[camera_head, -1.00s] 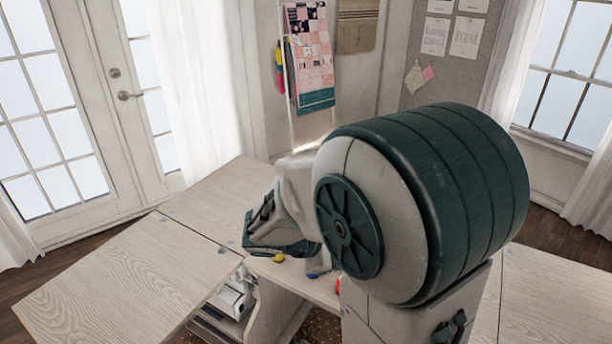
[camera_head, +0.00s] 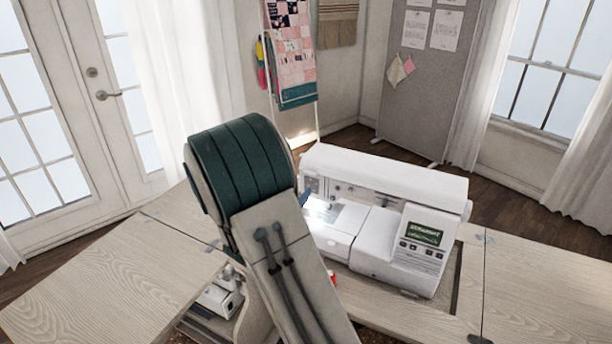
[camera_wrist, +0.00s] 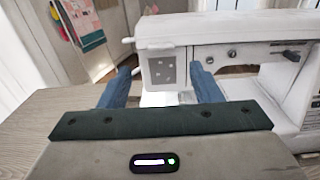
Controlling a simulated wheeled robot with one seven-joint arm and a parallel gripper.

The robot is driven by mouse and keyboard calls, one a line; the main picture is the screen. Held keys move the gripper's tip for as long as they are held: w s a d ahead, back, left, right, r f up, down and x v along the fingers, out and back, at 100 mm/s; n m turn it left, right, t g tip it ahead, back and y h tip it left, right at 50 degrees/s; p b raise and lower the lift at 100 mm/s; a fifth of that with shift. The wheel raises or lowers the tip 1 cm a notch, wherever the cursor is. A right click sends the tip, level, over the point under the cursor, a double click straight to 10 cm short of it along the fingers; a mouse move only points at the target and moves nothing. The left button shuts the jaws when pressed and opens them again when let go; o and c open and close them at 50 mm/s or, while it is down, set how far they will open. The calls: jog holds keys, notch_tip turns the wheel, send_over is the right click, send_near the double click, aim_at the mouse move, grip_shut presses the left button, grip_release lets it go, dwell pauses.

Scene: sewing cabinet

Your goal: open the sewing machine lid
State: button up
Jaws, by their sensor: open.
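The white sewing machine (camera_head: 350,235) stands upright in the opening of the cabinet top, with a lit screen on its right end. Its lid (camera_head: 385,172) looks like the long top cover; it lies level and appears closed. The machine also shows in the wrist view (camera_wrist: 165,68), its needle-end face straight ahead. My gripper (camera_wrist: 160,75) is open and empty, its two blue fingers apart in front of that end. I cannot tell whether a finger touches the machine.
The wooden cabinet top (camera_head: 110,275) spreads to the left, and another leaf (camera_head: 545,290) lies at the right. A shelf below holds a small white machine (camera_head: 220,297). A quilt rack (camera_head: 290,55) and a grey board (camera_head: 430,85) stand behind.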

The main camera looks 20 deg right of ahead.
aim_at(309, 174)
jog(key=p+x, duration=0.1)
jog(key=x, duration=0.6)
jog(key=shift+w+d, duration=0.25)
jog(key=shift+d, duration=0.05)
